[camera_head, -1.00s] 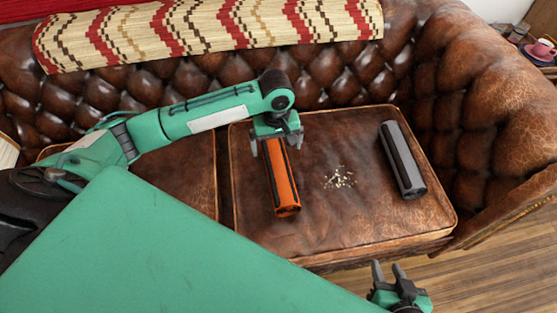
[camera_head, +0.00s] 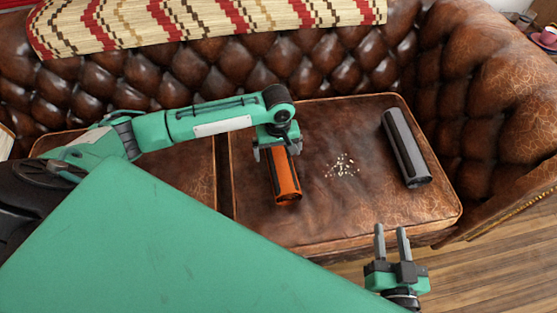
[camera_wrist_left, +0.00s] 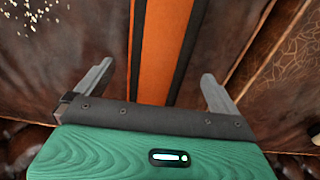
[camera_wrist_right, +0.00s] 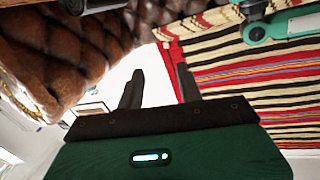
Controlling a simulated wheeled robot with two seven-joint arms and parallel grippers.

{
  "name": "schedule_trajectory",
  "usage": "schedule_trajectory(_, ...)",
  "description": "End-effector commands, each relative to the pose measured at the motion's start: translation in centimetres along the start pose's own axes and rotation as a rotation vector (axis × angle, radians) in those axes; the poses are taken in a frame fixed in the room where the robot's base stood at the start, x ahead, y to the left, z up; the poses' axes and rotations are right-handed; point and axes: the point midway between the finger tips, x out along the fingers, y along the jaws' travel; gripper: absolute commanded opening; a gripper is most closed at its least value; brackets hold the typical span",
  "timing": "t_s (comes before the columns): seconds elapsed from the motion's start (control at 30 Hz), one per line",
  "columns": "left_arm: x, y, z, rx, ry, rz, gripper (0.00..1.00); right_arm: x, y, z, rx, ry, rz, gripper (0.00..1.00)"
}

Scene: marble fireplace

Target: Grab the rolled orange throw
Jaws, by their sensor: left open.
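The rolled orange throw (camera_head: 286,181), orange with dark stripes, lies on the brown leather seat cushion, its far end hidden under my left gripper. My left gripper (camera_head: 277,150) is over the throw's far part with its fingers on either side. In the left wrist view, the throw (camera_wrist_left: 182,50) runs between the two open fingers (camera_wrist_left: 155,88), with a gap on each side. I cannot tell how far above the cushion the fingertips are. My right gripper (camera_head: 391,243) is in front of the sofa's front edge, fingers apart and empty; its fingers also show in the right wrist view (camera_wrist_right: 158,85).
A grey roll (camera_head: 406,148) lies at the right of the cushion (camera_head: 325,225). Small pale crumbs (camera_head: 343,166) are scattered between the rolls. The tufted backrest (camera_head: 340,65) and right armrest (camera_head: 490,120) bound the seat. A patterned blanket (camera_head: 200,20) covers the backrest top.

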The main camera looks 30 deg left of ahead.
Motion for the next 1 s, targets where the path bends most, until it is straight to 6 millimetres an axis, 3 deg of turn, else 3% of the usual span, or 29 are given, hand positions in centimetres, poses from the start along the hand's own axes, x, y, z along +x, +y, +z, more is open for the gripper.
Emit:
schedule_trajectory(0.2,2.1,0.3,-0.2,0.0,0.001,0.0,1.0,0.8,0.9,-4.3,-0.033,0.226,0.007,0.36)
schedule_trajectory(0.4,3.6,0.2,-0.2,0.001,0.001,-0.001,1.0,0.8,1.3,-7.4,-0.055,0.377,0.009,0.36)
schedule_trajectory(0.77,3.9,0.2,-0.2,0.001,0.001,0.0,1.0,0.7,1.4,-8.3,-0.062,0.42,0.009,0.36)
schedule_trajectory(1.0,3.9,0.2,-0.2,0.001,0.001,0.0,0.53,0.7,1.4,-8.3,-0.062,0.419,0.009,0.36)
